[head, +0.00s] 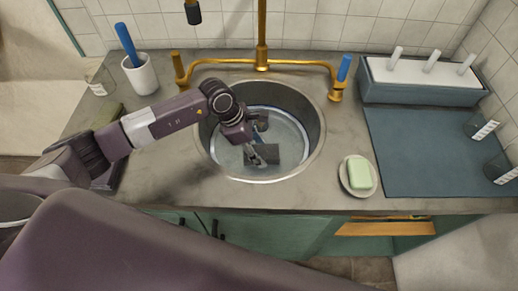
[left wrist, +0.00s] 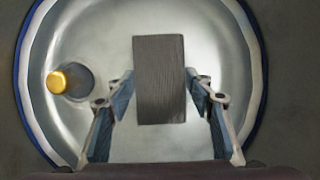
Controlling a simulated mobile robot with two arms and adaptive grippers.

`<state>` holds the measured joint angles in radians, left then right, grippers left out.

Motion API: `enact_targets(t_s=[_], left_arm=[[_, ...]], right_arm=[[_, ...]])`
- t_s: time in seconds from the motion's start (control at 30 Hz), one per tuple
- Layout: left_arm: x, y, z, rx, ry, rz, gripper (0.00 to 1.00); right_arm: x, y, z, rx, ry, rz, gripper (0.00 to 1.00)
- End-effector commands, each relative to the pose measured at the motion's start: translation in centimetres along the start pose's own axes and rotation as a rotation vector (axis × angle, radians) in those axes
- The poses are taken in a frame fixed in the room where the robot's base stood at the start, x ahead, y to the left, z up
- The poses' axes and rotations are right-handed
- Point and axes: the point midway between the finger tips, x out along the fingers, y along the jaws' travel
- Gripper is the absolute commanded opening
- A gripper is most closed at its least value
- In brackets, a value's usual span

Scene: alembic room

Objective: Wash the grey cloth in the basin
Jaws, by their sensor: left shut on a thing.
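The grey cloth (head: 264,156) is a small flat rectangle inside the round basin (head: 226,158), which has a white and blue rim and sits in the sink. In the left wrist view the cloth (left wrist: 159,100) stands between the fingers over the pale basin floor (left wrist: 110,40). My left gripper (head: 255,153) reaches down into the basin, shut on the cloth. The fingers show on both sides of it in the left wrist view (left wrist: 160,88). I cannot tell whether the basin holds water. My right gripper is not in view.
A brass tap (head: 262,64) stands behind the sink. A green soap bar (head: 359,172) lies on a dish at the right. A blue-grey mat (head: 425,150) and a box with white handles (head: 420,80) are further right. A white cup (head: 141,75) holds a blue-handled tool at the left.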

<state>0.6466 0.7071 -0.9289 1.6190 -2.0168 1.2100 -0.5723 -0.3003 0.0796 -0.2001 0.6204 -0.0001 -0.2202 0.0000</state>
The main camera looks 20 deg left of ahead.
Motion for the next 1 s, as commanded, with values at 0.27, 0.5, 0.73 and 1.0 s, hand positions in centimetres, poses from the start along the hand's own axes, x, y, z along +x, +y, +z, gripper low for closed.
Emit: enact_targets(t_s=[0.27,0.5,0.73,1.0], left_arm=[[0.8,-0.1,1.8,0.001,-0.001,0.002,0.29],[0.8,-0.1,1.9,-0.001,0.001,0.002,0.29],[0.2,0.0,0.5,-0.002,0.001,0.002,0.29],[-0.3,0.0,-0.6,0.0,0.0,0.0,0.29]], right_arm=[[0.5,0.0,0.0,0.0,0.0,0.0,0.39],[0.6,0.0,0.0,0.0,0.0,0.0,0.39],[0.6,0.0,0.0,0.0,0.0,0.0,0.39],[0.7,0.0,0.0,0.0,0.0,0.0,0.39]])
